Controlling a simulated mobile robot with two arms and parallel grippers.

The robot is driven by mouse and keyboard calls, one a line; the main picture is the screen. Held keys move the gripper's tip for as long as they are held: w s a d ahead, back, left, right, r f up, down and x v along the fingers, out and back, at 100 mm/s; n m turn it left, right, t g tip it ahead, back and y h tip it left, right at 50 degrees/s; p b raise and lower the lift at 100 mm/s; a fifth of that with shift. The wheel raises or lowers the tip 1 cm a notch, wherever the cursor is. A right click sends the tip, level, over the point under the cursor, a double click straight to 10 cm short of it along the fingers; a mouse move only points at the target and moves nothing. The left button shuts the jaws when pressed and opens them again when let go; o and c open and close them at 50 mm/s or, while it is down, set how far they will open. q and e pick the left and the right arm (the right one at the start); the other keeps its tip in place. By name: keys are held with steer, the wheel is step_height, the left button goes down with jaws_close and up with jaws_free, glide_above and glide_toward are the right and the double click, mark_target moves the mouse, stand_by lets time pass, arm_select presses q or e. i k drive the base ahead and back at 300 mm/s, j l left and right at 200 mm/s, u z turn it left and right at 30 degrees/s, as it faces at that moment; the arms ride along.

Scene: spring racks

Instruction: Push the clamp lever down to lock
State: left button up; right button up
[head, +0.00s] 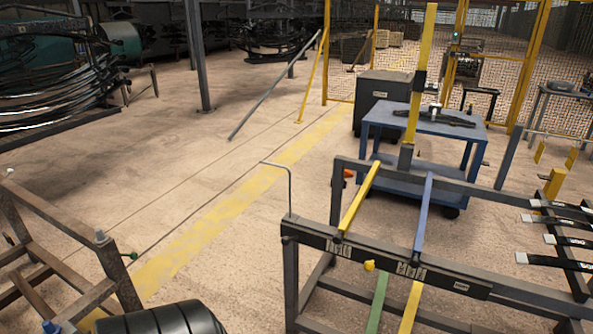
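No clamp lever can be identified for certain. A thin grey bent rod (289,190) stands up from the left end of the dark rack (385,260), its top bent to the left. On the blue cart (385,118) lies a dark long part (447,118) with a small light upright piece (433,110), too small to make out. A yellow knob (369,265) sits on the front rail of the rack.
Yellow, blue and green bars (423,215) cross the rack. Dark strips with pale ends (555,240) lie at the right. A brown frame (70,255) stands at the lower left, beside a black ribbed rounded object (165,320). The floor between them, with a yellow stripe (215,215), is clear.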

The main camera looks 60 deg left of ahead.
mark_target(285, 240)
steer(key=u, duration=1.85)
